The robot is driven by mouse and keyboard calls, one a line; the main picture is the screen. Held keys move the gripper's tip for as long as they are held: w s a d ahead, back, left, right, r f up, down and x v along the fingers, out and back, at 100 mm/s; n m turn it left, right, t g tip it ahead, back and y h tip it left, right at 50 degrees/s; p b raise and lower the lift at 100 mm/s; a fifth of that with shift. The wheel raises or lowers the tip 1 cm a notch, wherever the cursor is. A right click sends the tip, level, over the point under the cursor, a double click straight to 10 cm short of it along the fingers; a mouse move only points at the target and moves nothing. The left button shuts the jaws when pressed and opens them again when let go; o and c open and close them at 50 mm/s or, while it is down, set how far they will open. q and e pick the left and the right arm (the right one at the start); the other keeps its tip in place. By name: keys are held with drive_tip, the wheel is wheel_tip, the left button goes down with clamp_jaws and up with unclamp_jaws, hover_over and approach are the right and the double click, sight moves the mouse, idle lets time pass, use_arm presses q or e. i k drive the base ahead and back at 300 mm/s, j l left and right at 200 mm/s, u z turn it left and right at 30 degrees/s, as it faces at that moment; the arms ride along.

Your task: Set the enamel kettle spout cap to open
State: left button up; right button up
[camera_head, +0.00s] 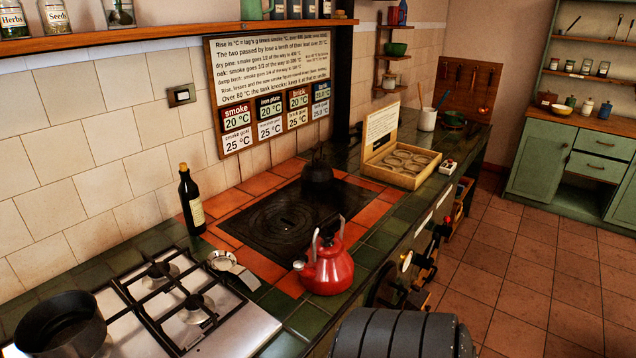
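The red enamel kettle (328,272) stands upright on the green tiles and orange border at the front right corner of the black iron plate (262,232). Two pale upright handle posts rise from its top. Its spout points left, and a small pale spout cap (299,265) shows at the tip. The cap is too small to tell whether it is open or shut. Neither my left nor my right gripper is in view, and nothing touches the kettle.
A dark bottle (191,200) stands behind and left of the plate. A gas hob (240,325) with a black pot (62,325) is at the front left. A dark kettle (317,172) and an open wooden box (402,178) stand farther back. Green tiles beside the red kettle are clear.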

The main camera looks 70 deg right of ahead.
sight(298, 265)
drive_tip(key=k+l+z, duration=0.15)
drive_tip(key=z, duration=1.9)
